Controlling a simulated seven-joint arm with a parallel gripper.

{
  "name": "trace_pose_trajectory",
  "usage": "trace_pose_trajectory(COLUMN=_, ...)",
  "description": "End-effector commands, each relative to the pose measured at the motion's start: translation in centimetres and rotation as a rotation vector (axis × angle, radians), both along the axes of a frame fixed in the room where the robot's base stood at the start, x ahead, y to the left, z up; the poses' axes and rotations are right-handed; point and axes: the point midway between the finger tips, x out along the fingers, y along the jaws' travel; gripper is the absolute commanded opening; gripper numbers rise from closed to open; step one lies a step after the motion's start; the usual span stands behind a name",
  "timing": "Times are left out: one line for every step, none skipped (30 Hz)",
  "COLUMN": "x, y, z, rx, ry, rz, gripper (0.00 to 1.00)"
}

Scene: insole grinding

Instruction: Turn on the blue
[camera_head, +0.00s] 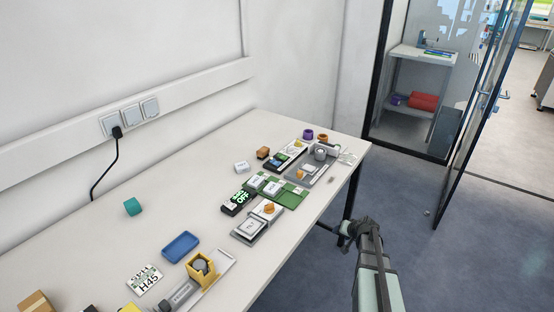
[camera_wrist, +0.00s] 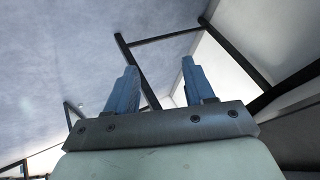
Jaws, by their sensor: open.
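My gripper (camera_head: 348,232) is off the right edge of the table, out over the floor and apart from everything on the table. In the wrist view my gripper (camera_wrist: 158,72) shows two blue-grey fingers spread apart with nothing between them. A shallow blue tray (camera_head: 180,247) lies on the near half of the table.
The white table (camera_head: 170,210) holds a green board (camera_head: 290,197), a teal roll (camera_head: 132,206), a yellow holder (camera_head: 202,269) and several small devices. A black cable (camera_head: 106,172) hangs from the wall sockets. Floor is clear around my gripper; a glass door (camera_head: 480,110) stands beyond.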

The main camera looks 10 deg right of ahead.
Motion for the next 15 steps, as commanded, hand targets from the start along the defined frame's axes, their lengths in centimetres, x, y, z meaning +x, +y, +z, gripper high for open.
trace_pose_trajectory(x=1.7, y=-2.3, z=2.1, rx=-0.011, ry=-0.049, rz=-0.028, gripper=0.53)
trace_pose_trajectory(x=2.4, y=-3.5, z=3.3, rx=-0.017, ry=-0.074, rz=-0.041, gripper=0.53)
trace_pose_trajectory(x=3.4, y=-4.9, z=4.8, rx=-0.026, ry=-0.107, rz=-0.054, gripper=0.53)
trace_pose_trajectory(x=4.1, y=-5.8, z=6.0, rx=-0.034, ry=-0.131, rz=-0.064, gripper=0.53)
trace_pose_trajectory(x=4.7, y=-6.8, z=7.2, rx=-0.041, ry=-0.153, rz=-0.071, gripper=0.53)
trace_pose_trajectory(x=5.6, y=-8.0, z=8.7, rx=-0.052, ry=-0.18, rz=-0.076, gripper=0.53)
trace_pose_trajectory(x=6.2, y=-8.7, z=10.0, rx=-0.06, ry=-0.199, rz=-0.078, gripper=0.53)
trace_pose_trajectory(x=6.9, y=-9.4, z=11.1, rx=-0.07, ry=-0.217, rz=-0.078, gripper=0.53)
trace_pose_trajectory(x=7.8, y=-10.2, z=12.7, rx=-0.083, ry=-0.238, rz=-0.073, gripper=0.53)
trace_pose_trajectory(x=8.4, y=-10.7, z=13.9, rx=-0.092, ry=-0.252, rz=-0.065, gripper=0.53)
trace_pose_trajectory(x=9.1, y=-11.1, z=15.0, rx=-0.102, ry=-0.264, rz=-0.054, gripper=0.53)
trace_pose_trajectory(x=9.9, y=-11.4, z=16.5, rx=-0.117, ry=-0.278, rz=-0.037, gripper=0.53)
trace_pose_trajectory(x=10.6, y=-11.5, z=17.6, rx=-0.128, ry=-0.287, rz=-0.02, gripper=0.53)
trace_pose_trajectory(x=11.3, y=-11.5, z=18.7, rx=-0.14, ry=-0.292, rz=0.002, gripper=0.53)
trace_pose_trajectory(x=12.3, y=-11.2, z=20.1, rx=-0.156, ry=-0.299, rz=0.033, gripper=0.53)
